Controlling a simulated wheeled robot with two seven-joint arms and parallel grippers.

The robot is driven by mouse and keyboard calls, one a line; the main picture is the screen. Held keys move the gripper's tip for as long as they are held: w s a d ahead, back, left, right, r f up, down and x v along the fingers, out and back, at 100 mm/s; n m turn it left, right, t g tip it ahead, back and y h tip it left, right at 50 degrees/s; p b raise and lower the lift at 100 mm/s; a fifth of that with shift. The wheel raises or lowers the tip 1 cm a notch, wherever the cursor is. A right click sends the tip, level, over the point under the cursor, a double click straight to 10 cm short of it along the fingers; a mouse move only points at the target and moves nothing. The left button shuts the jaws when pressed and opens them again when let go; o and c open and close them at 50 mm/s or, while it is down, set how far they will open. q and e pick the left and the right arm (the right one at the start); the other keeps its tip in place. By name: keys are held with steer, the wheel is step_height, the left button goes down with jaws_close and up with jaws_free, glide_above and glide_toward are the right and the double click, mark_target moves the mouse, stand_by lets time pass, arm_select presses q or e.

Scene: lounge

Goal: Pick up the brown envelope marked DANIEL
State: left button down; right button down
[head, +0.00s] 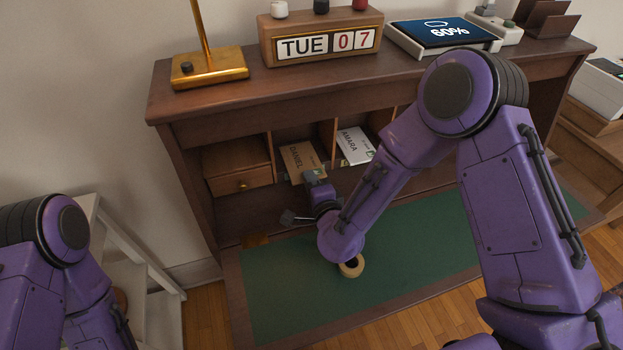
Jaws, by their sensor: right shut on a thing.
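The brown envelope (298,158) marked DANIEL stands tilted in a pigeonhole of the desk, its name side showing. My right gripper (313,177) is at its lower front edge, shut on it. The fingertips are small in the picture and partly hidden by the gripper's own body. A white envelope (355,145) marked AMARA is in the compartment to the right. My left arm shows at the lower left, but its gripper is outside the picture.
A small drawer (240,181) is left of the envelope. A tan ring (352,267) lies on the green desk mat (420,245), partly behind my right arm. The upper shelf (215,98) holds a lamp base (208,70), a calendar block (325,40) and a tablet (442,33).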

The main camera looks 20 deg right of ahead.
step_height(320, 180, up, 3)
steer(key=shift+f+p, duration=0.15)
steer(key=shift+p, duration=0.95)
steer(key=shift+s+f, duration=0.1)
steer(key=shift+f, duration=0.05)
steer(key=s+r, duration=0.1)
steer(key=s, duration=0.1)
steer(key=s+r, duration=0.1)
steer(key=s, duration=0.2)
steer(key=s+r+p, duration=0.1)
steer(key=s, duration=0.2)
steer(key=shift+d, duration=0.1)
steer(key=s+r+p, duration=0.2)
steer(key=s+p, duration=0.3)
steer(key=s, duration=0.1)
steer(key=shift+d+p, duration=0.15)
steer(key=shift+p, duration=0.15)
